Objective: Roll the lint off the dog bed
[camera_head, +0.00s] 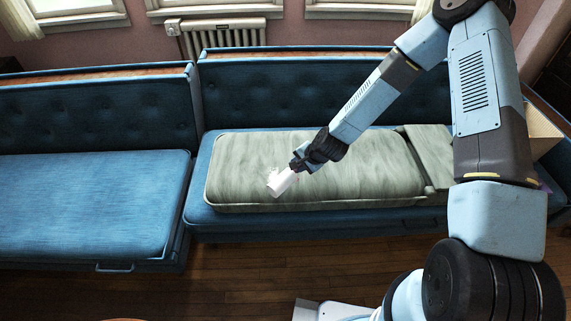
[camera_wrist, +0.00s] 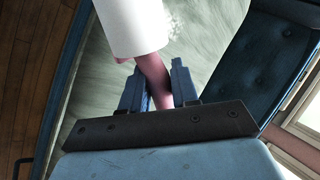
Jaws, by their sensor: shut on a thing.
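The dog bed (camera_head: 360,168) is a long, pale grey-green pad lying on the right blue sofa. In the wrist view its mottled surface (camera_wrist: 215,35) lies below my gripper. The lint roller shows as a white roll (camera_head: 283,182) over the left part of the pad; I cannot tell whether it touches. My gripper (camera_head: 298,165) is shut on the roller's pinkish handle (camera_wrist: 153,78), with the white roll (camera_wrist: 130,25) beyond the fingers (camera_wrist: 159,68). A small patch of white lint (camera_wrist: 174,22) shows beside the roll in the wrist view.
The right sofa (camera_head: 290,226) has a tufted back behind the pad. A second blue sofa (camera_head: 80,200) adjoins at left, with a handle on its front. A tan box-like thing (camera_head: 543,138) stands at far right. Wooden floor (camera_head: 220,285) is open in front.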

